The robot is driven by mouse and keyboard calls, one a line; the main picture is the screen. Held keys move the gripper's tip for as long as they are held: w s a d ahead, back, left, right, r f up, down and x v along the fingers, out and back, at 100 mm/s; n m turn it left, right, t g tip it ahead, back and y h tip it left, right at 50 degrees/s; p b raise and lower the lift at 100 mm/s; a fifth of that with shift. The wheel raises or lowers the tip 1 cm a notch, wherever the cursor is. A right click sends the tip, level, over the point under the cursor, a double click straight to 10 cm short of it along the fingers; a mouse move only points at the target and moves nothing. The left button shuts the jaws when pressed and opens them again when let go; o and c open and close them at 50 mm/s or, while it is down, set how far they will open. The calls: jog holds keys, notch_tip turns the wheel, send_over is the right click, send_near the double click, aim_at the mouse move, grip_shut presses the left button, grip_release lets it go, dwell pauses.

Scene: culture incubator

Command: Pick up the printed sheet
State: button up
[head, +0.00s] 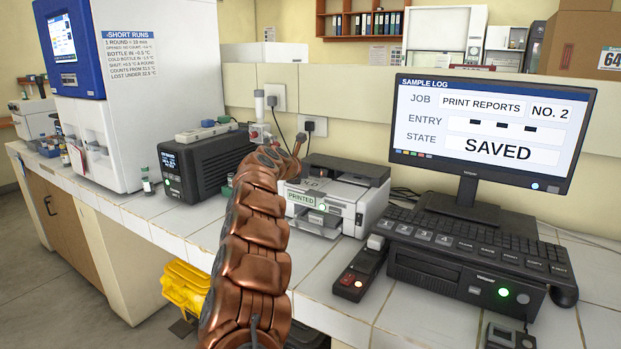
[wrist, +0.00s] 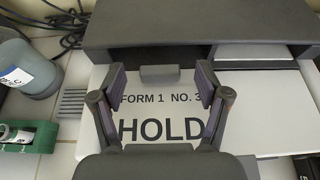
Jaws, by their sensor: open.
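The printed sheet (wrist: 160,117) is white and lies flat at the printer in the wrist view. Its dark print reads "HOLD" under a "FORM 1" line whose last figure is partly covered by a finger. My gripper (wrist: 162,82) is open over it, one finger on each side of the print, with nothing between the fingers. I cannot tell whether the fingers touch the sheet. In the head view my gripper (head: 298,150) is above the printer's left side. The printer (head: 345,208) is white and dark grey, with a green "PRINTED" label; the sheet cannot be made out clearly there.
A monitor (head: 487,127) reading "SAVED" and a keyboard (head: 470,238) are right of the printer. A black box (head: 205,163) stands left of it. A small dark device (head: 358,272) lies in front. In the wrist view, cables (wrist: 62,22) and a grey cylinder (wrist: 25,70) are at left.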

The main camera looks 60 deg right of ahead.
jog(key=shift+d+f, duration=0.3)
jog(key=shift+d, duration=0.35)
jog(key=c, duration=1)
jog(key=shift+r, duration=0.1)
jog(key=shift+c, duration=0.2)
